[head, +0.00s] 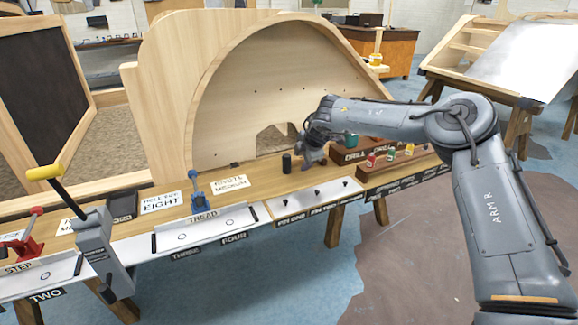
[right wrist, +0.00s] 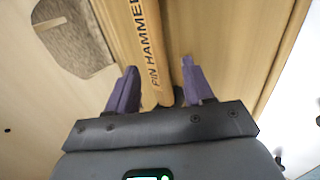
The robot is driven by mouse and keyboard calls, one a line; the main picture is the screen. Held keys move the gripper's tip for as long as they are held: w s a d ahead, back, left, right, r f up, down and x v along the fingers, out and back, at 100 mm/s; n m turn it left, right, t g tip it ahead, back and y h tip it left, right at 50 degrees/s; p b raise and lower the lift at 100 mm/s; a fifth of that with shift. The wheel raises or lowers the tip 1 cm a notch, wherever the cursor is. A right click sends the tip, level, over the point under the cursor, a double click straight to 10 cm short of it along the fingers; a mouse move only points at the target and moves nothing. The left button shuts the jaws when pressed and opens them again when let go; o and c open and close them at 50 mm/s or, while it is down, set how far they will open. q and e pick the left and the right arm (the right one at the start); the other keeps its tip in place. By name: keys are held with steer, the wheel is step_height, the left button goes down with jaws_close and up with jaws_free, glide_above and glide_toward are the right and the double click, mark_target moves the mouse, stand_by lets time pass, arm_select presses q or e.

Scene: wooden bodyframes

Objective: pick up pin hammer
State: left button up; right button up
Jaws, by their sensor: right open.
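The pin hammer (right wrist: 148,60) shows in the right wrist view as a light wooden handle with dark lettering that reads "PIN HAMMER". Its handle end lies between the two purple fingers of my right gripper (right wrist: 159,80), with a gap on either side. The gripper is open and holds nothing. The hammer's head is outside this view. In the head view my right gripper (head: 312,154) is over the back of the bench, in front of the curved wooden frame. I cannot make out the hammer there. My left gripper is not in view.
A dark cylinder (head: 286,163) stands on the bench just left of my right gripper. The curved wooden frame (head: 185,90) rises behind it. Small coloured items (head: 390,154) stand in a wooden rack to the right. A blue clamp (head: 195,190) and a yellow-handled lever (head: 70,190) are further left.

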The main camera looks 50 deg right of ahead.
steer(key=shift+c, duration=0.5)
jaws_close()
steer(key=shift+r, duration=0.1)
